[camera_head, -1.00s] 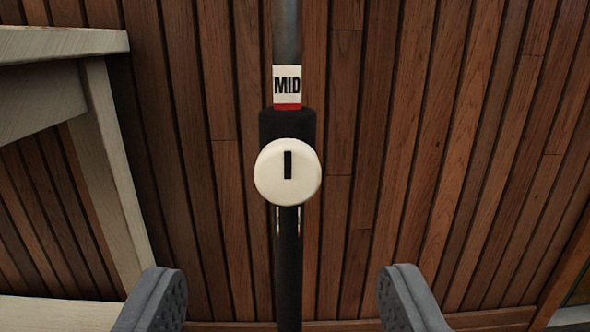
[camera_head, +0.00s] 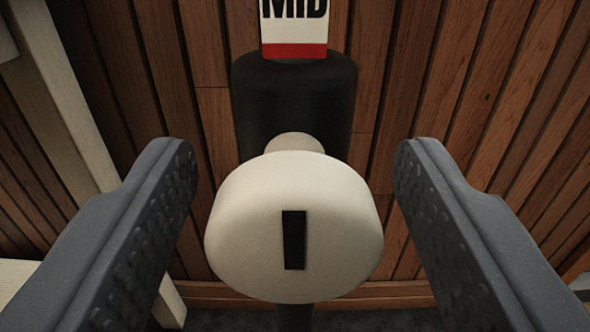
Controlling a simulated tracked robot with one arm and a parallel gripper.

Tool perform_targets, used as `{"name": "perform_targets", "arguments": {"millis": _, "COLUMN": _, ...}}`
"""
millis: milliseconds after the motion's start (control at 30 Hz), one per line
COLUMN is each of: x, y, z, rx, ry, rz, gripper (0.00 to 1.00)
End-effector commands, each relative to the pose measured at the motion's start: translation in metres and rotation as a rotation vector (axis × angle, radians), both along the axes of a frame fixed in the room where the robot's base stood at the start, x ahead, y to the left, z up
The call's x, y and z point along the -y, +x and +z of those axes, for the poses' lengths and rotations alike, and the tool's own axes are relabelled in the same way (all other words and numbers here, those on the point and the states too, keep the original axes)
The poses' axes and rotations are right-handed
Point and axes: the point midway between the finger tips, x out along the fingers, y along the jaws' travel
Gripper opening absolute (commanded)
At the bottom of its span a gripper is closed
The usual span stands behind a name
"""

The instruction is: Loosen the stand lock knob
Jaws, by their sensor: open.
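The stand lock knob (camera_head: 245,235) is a round cream disc with a black upright bar mark on its face. It sits on a short pale stem in front of the black collar (camera_head: 295,95) of the stand. A white label reading MID with a red band (camera_head: 293,35) shows above the collar, cut off by the top edge. My gripper (camera_head: 295,165) is open, with one dark grey textured finger on each side of the knob. Gaps show between the knob and both fingers in the picture. The lower pole is mostly hidden behind the knob.
A wood-slat wall (camera_head: 440,80) stands behind the stand. A pale wooden frame or table leg (camera_head: 65,110) is at the left, behind my left finger. A strip of dark floor shows at the bottom.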

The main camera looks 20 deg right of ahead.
Motion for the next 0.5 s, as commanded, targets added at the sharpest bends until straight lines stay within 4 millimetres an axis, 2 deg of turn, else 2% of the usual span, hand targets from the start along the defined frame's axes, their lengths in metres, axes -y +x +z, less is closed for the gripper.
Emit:
{"name": "perform_targets", "arguments": {"millis": 67, "x": -0.0002, "y": -0.0002, "z": 0.0001, "rx": 0.000, "ry": 0.000, "rz": 0.000, "gripper": 0.56}}
{"name": "perform_targets", "arguments": {"millis": 233, "x": -0.0004, "y": -0.0003, "z": 0.0002, "rx": 0.000, "ry": 0.001, "rz": 0.000, "gripper": 0.13}}
{"name": "perform_targets", "arguments": {"millis": 500, "x": -0.0007, "y": -0.0006, "z": 0.0006, "rx": -0.005, "ry": -0.013, "rz": 0.000, "gripper": 0.13}}
